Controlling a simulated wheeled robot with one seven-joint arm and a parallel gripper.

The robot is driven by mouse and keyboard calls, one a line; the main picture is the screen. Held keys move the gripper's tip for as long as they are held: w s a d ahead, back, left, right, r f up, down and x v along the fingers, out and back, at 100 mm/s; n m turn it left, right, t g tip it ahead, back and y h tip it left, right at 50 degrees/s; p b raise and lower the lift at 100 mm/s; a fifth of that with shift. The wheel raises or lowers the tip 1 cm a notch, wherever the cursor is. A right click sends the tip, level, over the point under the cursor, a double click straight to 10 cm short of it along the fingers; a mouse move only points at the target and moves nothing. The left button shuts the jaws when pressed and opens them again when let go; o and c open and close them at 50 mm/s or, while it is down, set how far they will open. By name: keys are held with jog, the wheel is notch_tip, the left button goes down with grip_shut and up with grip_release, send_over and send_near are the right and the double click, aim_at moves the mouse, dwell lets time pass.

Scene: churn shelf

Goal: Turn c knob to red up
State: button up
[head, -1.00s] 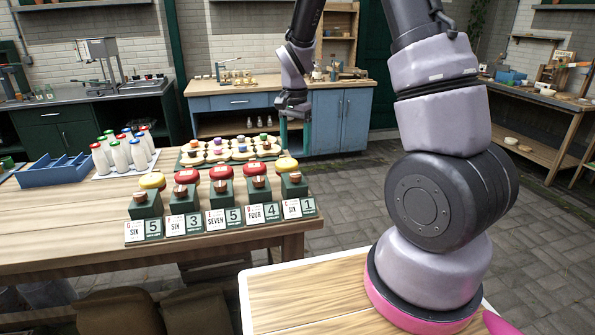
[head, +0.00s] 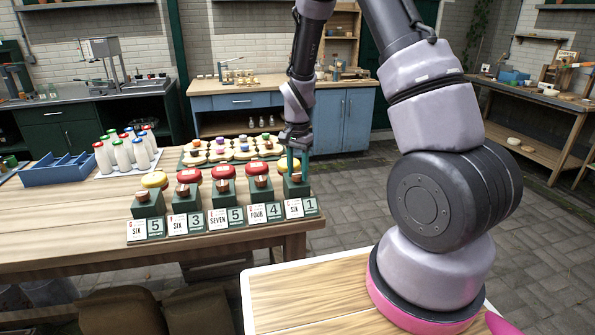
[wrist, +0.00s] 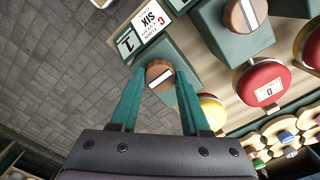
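The c knob (wrist: 158,73) is a brown disc with a white line across its face, on a green block (wrist: 170,95) beside a card reading C, SIX and 1 (wrist: 150,20). In the head view its block (head: 297,188) is the rightmost of the row, and the knob is mostly hidden there by my fingers. My gripper (wrist: 161,72) is open, with one teal fingertip on each side of the knob. I cannot tell whether the fingers touch it. A yellow cap (wrist: 212,112) lies behind the block.
Similar knob blocks stand to the left, such as the FOUR 4 one (head: 261,189), with red caps (head: 259,168) behind. A blue crate (head: 57,171), bottles (head: 123,155) and a tray of coloured pieces (head: 240,148) share the table. The floor to the right is clear.

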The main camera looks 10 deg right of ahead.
grip_shut()
jog(key=n, duration=0.4)
jog(key=shift+n, duration=0.3)
jog(key=n, duration=0.4)
jog(key=shift+n, duration=0.3)
jog(key=n, duration=0.4)
jog(key=shift+n, duration=2.4)
